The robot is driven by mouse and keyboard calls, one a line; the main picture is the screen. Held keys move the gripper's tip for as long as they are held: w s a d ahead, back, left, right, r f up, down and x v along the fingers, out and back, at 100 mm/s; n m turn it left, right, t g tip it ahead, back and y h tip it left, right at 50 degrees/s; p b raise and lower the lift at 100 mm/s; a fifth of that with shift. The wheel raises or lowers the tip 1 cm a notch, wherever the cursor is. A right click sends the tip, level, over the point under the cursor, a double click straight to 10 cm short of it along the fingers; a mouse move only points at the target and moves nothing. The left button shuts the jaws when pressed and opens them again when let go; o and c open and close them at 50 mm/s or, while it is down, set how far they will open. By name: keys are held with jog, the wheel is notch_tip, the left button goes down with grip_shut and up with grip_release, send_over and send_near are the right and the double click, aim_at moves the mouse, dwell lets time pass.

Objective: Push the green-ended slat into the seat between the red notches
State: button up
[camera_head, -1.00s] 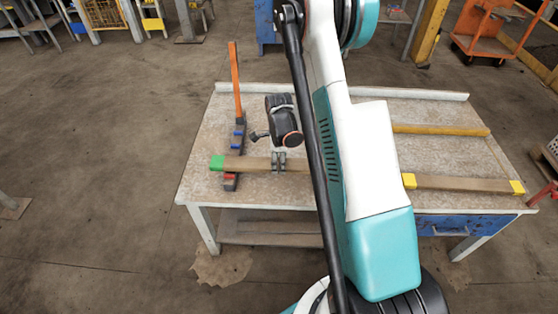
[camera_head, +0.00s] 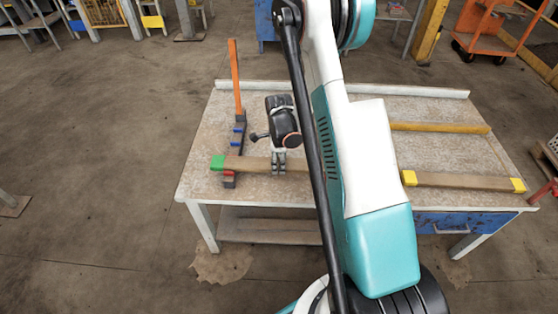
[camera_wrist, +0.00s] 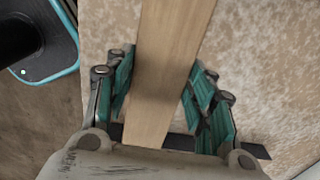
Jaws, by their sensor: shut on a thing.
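The slat (camera_head: 247,163) lies left to right near the table's front left, its green end (camera_head: 217,162) reaching just past the rail. My gripper (camera_head: 279,163) is shut on the slat, right of the rail. The wrist view shows the slat (camera_wrist: 165,65) between the two finger pads. The notched rail (camera_head: 239,143) has blue parts farther back and red notches (camera_head: 229,174) near its front end. The slat crosses at the red notches; I cannot tell whether it is down in the seat. My arm hides the slat's right end.
An orange upright (camera_head: 235,80) stands at the rail's back end. A yellow-ended slat (camera_head: 463,182) lies at the table's front right, and a yellow bar (camera_head: 440,128) lies behind it. The table (camera_head: 200,150) has a raised back edge and a blue drawer (camera_head: 455,224).

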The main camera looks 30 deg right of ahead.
jog(key=o, duration=1.4)
notch_tip(320, 180, up, 12)
dwell(0.4)
